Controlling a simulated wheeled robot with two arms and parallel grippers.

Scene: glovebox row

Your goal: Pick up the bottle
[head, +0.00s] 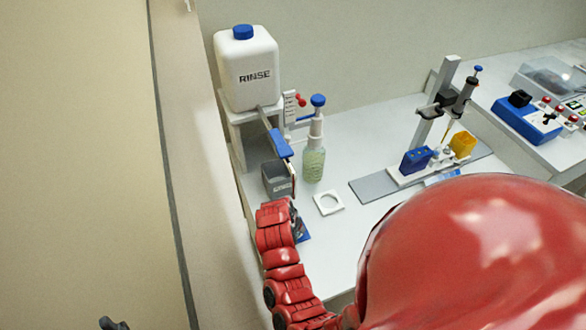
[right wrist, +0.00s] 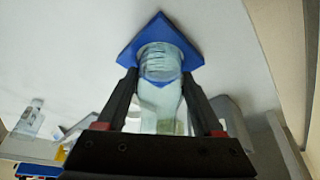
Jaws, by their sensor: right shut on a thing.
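In the right wrist view, my right gripper (right wrist: 160,72) is shut on a clear bottle (right wrist: 160,98). The bottle stands out between the two dark fingers, with a ribbed round end by a blue square pad (right wrist: 160,30). I cannot tell whether the bottle touches the pad. In the head view, my red right arm hides the bottle and most of the gripper (head: 294,214); a corner of the blue pad (head: 304,238) shows beside it.
A RINSE tank (head: 247,70) stands on a white stand at the back left. A grey bin (head: 277,180), a pump bottle with greenish liquid (head: 313,160) and a white square ring (head: 328,202) are close to my right gripper. A pipette stand (head: 436,105) is farther right.

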